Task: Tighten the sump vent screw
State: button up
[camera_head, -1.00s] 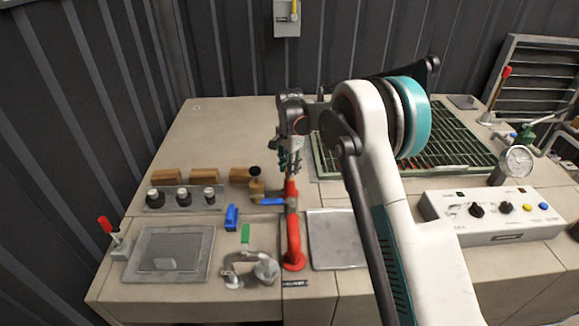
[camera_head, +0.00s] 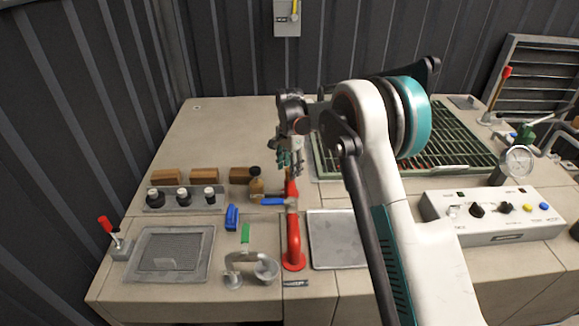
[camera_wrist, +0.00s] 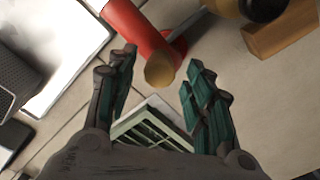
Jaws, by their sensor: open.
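My gripper (camera_head: 290,162) hangs over the deck, above the upper end of the red pipe (camera_head: 293,240). In the wrist view its teal-padded fingers (camera_wrist: 165,92) are spread apart with nothing held between them. A round brass-coloured end (camera_wrist: 160,70) on the red pipe shows just beyond the fingertips, apart from both. It may be the vent screw, but I cannot tell for sure. In the head view my gripper hides this spot. A green-framed grating (camera_wrist: 150,125) shows beyond the palm in the wrist view.
A blue lever (camera_head: 272,201) and a brass fitting (camera_head: 256,184) stand left of the red pipe. Wooden blocks (camera_head: 200,176) and black knobs (camera_head: 183,195) are farther left. A control box (camera_head: 500,213) and a gauge (camera_head: 518,160) are on the right.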

notch_tip(320, 180, up, 12)
dwell(0.5)
jog(key=s+d+r+n+t, duration=0.1)
jog(key=s+d+r+n, duration=0.1)
jog(key=s+d+r, duration=0.4)
jog(key=s+d+r+n+t+b, duration=0.1)
jog(key=s+r+n, duration=0.15)
jog(key=s, duration=0.55)
jog(key=s+d+r+n+t, duration=0.1)
jog(key=s+d+r+t, duration=0.1)
jog(key=s+d+r, duration=0.4)
jog(key=s+d+f+n+t, duration=0.1)
jog(key=s+f, duration=0.3)
jog(key=s, duration=0.7)
jog(key=s+d+f+n+t+b, duration=0.1)
jog(key=s+f+n, duration=0.3)
jog(key=s, duration=0.8)
jog(key=shift+d+f+t+b, duration=0.3)
jog(key=shift+d+f+t, duration=0.3)
jog(key=shift+f, duration=0.1)
